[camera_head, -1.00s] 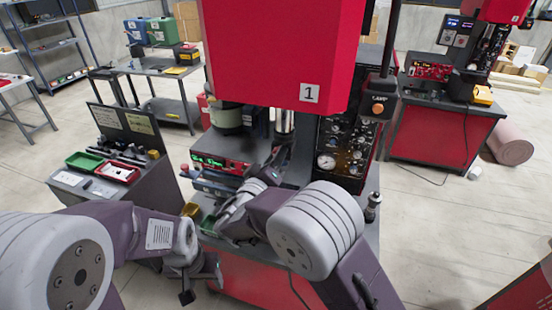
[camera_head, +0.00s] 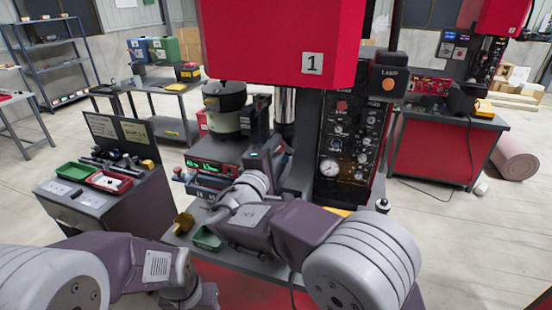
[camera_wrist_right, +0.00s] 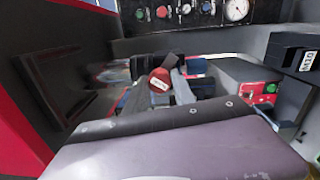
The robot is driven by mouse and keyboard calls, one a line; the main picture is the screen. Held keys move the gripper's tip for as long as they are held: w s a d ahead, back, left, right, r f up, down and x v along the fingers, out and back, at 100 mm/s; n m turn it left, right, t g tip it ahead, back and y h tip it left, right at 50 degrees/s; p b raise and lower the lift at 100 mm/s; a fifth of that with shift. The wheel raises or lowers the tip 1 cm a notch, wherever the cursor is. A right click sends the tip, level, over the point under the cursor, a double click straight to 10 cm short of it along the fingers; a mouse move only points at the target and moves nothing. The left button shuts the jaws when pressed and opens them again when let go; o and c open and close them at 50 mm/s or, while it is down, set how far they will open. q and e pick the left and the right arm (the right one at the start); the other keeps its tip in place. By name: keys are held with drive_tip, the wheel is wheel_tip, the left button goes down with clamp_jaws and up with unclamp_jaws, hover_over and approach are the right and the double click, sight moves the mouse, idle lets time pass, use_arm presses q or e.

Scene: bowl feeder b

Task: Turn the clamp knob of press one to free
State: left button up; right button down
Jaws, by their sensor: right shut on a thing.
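Press one (camera_head: 270,45) is the big red machine marked 1 in the head view. My right gripper (camera_head: 262,158) reaches into its work area, below the red head and left of the gauge panel. In the right wrist view, the dark fingers of my right gripper (camera_wrist_right: 158,83) are shut around a red round knob (camera_wrist_right: 159,79) with a white label. I cannot read that label. In the head view the knob is hidden or too small to make out. My left arm (camera_head: 150,265) is low at the left; its fingers are below the picture edge.
A grey-green pot (camera_head: 225,110) stands left of the press column. A green tray (camera_head: 207,238) and a yellow bin (camera_head: 183,222) sit at the table's front left. A control panel with a round gauge (camera_head: 330,167) stands right of my gripper. A side cabinet (camera_head: 105,205) stands at left.

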drive_tip(key=shift+n+b, duration=0.9)
drive_tip(key=shift+n, duration=3)
drive_tip(key=c, duration=1.1)
unclamp_jaws()
drive_tip(key=shift+o, duration=0.2)
drive_tip(key=b+v, duration=0.3)
drive_tip(key=v, duration=0.6)
drive_tip(key=shift+y, duration=0.3)
